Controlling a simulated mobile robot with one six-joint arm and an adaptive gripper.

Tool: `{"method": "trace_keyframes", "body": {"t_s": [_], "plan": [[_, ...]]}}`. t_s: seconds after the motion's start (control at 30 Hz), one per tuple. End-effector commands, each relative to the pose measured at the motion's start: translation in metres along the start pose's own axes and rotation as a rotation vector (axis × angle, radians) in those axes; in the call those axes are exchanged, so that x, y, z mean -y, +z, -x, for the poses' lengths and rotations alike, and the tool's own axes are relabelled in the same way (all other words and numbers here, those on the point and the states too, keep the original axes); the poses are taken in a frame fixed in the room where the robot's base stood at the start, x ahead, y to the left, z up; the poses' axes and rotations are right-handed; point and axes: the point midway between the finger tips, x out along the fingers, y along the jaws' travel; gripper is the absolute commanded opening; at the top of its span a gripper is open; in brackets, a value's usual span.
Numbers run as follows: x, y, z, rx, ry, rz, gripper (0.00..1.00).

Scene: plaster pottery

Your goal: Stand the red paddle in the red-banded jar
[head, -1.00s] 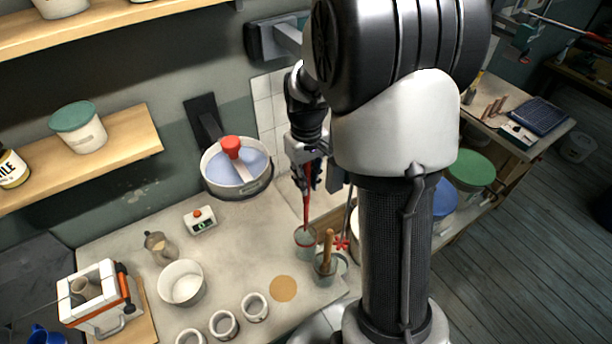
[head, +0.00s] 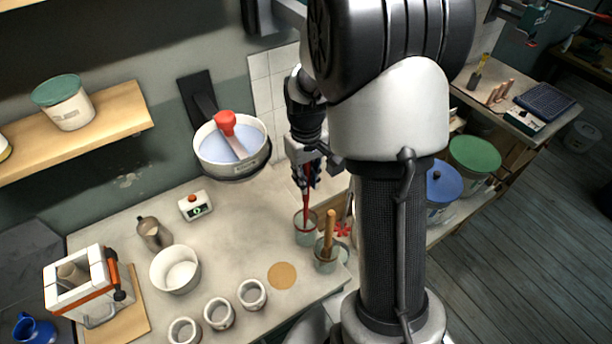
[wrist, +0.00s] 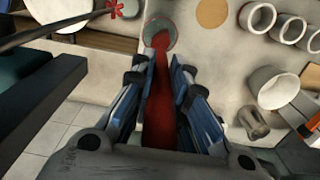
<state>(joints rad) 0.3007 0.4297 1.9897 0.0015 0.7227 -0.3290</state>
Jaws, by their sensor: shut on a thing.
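The red paddle (head: 306,203) is upright in my gripper (head: 306,180), which is shut on its upper part. Its lower end reaches into the mouth of the red-banded jar (head: 306,235), a grey-green jar with a red band near the rim. In the wrist view the paddle (wrist: 162,100) runs between the blue-sided fingers of my gripper (wrist: 160,72) to the jar (wrist: 175,33). The paddle's tip is inside the jar. I cannot tell whether it touches the bottom.
A similar jar (head: 325,266) with a wooden-handled tool stands close in front. A cork disc (head: 282,276) and several white cups lie to the left. A basin (head: 213,165) on a wall bracket is behind. The bench middle is clear.

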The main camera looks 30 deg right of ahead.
Motion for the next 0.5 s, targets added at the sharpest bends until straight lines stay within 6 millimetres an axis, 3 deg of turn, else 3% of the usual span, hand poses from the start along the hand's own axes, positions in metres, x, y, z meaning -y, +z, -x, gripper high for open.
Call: {"method": "trace_keyframes", "body": {"t_s": [0.2,0.5], "plan": [[0.0,0.0,-0.02,0.001,0.0,0.0,0.0],[0.0,0.0,-0.034,0.001,0.0,0.0,0.0]]}}
